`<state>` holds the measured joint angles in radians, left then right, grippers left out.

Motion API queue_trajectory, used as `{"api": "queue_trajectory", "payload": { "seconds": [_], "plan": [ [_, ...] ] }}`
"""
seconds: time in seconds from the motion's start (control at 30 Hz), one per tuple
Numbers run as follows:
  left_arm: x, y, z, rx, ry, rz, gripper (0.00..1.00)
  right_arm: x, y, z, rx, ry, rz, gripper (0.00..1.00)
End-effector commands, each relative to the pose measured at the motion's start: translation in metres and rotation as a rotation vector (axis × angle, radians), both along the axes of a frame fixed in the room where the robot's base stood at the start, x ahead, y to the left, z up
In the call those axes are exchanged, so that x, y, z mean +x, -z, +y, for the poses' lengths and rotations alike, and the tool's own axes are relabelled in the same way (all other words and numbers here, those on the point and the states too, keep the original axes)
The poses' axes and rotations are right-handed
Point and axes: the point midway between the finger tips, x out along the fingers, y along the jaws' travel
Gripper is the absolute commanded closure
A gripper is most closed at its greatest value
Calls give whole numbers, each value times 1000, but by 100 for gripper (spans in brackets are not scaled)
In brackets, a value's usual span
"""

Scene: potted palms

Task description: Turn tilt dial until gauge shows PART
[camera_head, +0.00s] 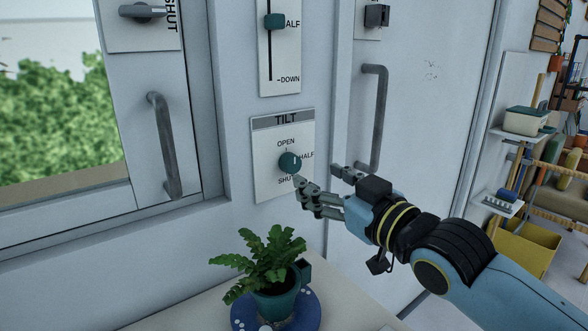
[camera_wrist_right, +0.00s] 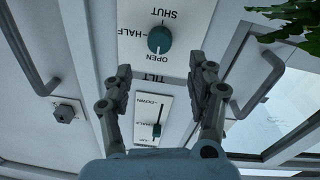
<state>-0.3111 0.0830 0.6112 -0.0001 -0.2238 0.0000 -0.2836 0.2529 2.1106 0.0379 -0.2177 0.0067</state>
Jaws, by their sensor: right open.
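The tilt dial (camera_head: 290,162) is a round dark teal knob on a white wall panel (camera_head: 265,190) headed TILT. OPEN is printed above it, HALF to its right and SHUT below. The dial also shows in the right wrist view (camera_wrist_right: 159,40), where the panel appears upside down. My right gripper (camera_head: 318,176) is open and empty, just right of and below the dial. In the wrist view its fingers (camera_wrist_right: 160,76) are spread, with the dial beyond the gap between them and apart from both. My left gripper is out of view.
A slider panel (camera_head: 265,65) is above the dial. Metal handles stick out left (camera_head: 164,145) and right (camera_head: 373,115) of it. A potted fern (camera_head: 275,300) stands on a blue saucer (camera_head: 307,322) below. Shelves with tools are at far right.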

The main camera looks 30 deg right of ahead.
Motion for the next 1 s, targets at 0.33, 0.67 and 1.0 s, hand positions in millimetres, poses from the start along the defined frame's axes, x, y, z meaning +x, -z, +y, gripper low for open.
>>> {"api": "queue_trajectory", "payload": {
  "seconds": [0.33,0.67,1.0],
  "plan": [
    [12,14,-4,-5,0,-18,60,65,1,5,2,2,1,42],
    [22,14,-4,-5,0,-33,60,78,1,7,0,2,3,42],
    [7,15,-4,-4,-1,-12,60,78,1,7,0,2,3,72]
  ]
}}
